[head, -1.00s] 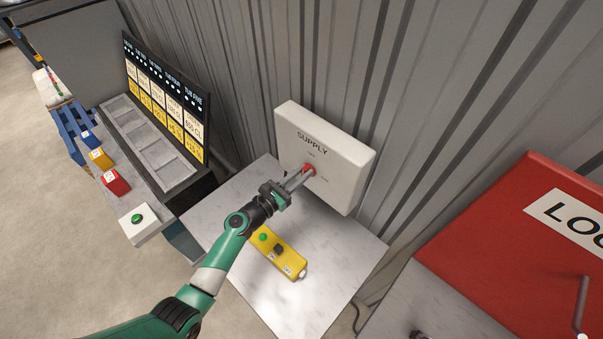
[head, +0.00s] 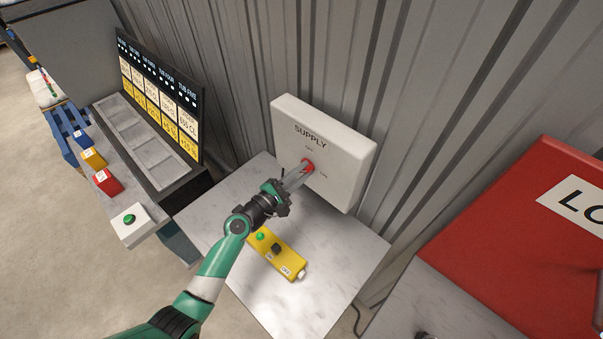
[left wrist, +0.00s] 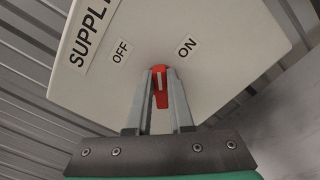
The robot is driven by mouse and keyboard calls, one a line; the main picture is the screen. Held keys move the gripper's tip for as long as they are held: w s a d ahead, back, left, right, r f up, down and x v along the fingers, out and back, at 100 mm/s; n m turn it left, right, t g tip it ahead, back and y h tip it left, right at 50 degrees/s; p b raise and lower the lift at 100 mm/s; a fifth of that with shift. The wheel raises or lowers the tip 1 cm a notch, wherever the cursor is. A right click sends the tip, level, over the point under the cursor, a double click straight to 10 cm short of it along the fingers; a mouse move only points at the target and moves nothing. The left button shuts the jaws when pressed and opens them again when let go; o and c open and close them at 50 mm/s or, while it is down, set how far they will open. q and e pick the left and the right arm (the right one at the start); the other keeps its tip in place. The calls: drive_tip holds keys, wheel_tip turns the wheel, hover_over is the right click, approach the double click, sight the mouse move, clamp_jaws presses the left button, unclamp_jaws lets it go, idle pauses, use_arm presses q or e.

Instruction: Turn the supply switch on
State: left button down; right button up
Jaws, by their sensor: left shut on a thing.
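The white supply box (head: 345,160) is on the corrugated wall, with OFF and ON labels on its face. Its red switch knob (head: 308,165) is partly hidden by my left gripper (head: 303,171). In the left wrist view, my left gripper (left wrist: 160,92) is shut on the red knob (left wrist: 161,99), one finger on each side. The knob's white mark (left wrist: 160,82) points up in that picture, between the OFF label (left wrist: 121,50) and the ON label (left wrist: 187,47). My right gripper is not in view.
A yellow control box (head: 277,255) with a green button lies on the grey table (head: 315,285) below my left arm. A price board (head: 160,95) and coloured button boxes stand at left. A red box (head: 510,225) is at right.

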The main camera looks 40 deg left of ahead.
use_arm(q)
drive_tip(key=shift+d+f+m+b, duration=0.15)
drive_tip(key=shift+m+b, duration=0.5)
drive_tip(key=shift+m, duration=0.75)
drive_tip(key=shift+a+f+m+b, duration=0.15)
drive_tip(key=shift+m+b, duration=0.55)
drive_tip(key=shift+m, duration=0.7)
drive_tip(key=shift+d+f+m+b, duration=0.15)
drive_tip(key=shift+m+b, duration=0.5)
drive_tip(key=shift+m, duration=0.75)
drive_tip(key=c, duration=0.8)
unclamp_jaws()
drive_tip(key=shift+s, duration=0.1)
drive_tip(key=s, duration=1.1)
drive_tip(key=shift+s+d, duration=0.15)
drive_tip(key=shift+s, duration=0.1)
